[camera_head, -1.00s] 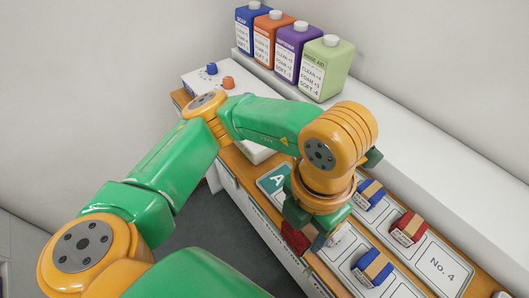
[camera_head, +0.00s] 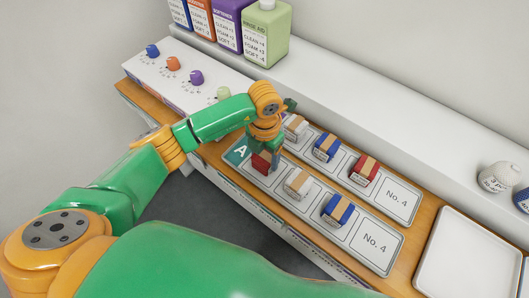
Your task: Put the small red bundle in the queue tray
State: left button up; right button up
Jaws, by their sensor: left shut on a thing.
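My left gripper (camera_head: 262,154) points down, shut on a small red bundle (camera_head: 260,163). The bundle is at the left end of the front tray strip (camera_head: 372,242), just right of its green A label (camera_head: 237,153). I cannot tell whether it touches the strip. This strip also holds a white bundle (camera_head: 298,183) and a blue bundle (camera_head: 338,210). Another red bundle (camera_head: 364,171) lies on the rear strip (camera_head: 397,199), with a blue bundle (camera_head: 326,147) and a white bundle (camera_head: 294,127). My right gripper is not in view.
An empty white tray (camera_head: 470,262) lies at the lower right. A white box with coloured knobs (camera_head: 175,78) stands at the left. Colored bottles (camera_head: 264,32) stand on the rear white ledge (camera_head: 400,120). White round containers (camera_head: 497,177) sit on the ledge at right.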

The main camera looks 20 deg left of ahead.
aim_at(265, 155)
pick_arm(q)
jog(key=shift+f, duration=0.15)
jog(key=o, duration=1.4)
jog(key=shift+r, duration=0.25)
notch_tip(265, 155, up, 7)
jog(key=shift+w+r+b, duration=0.1)
jog(key=shift+b, duration=1.1)
notch_tip(265, 155, up, 5)
jog(key=shift+f, duration=0.15)
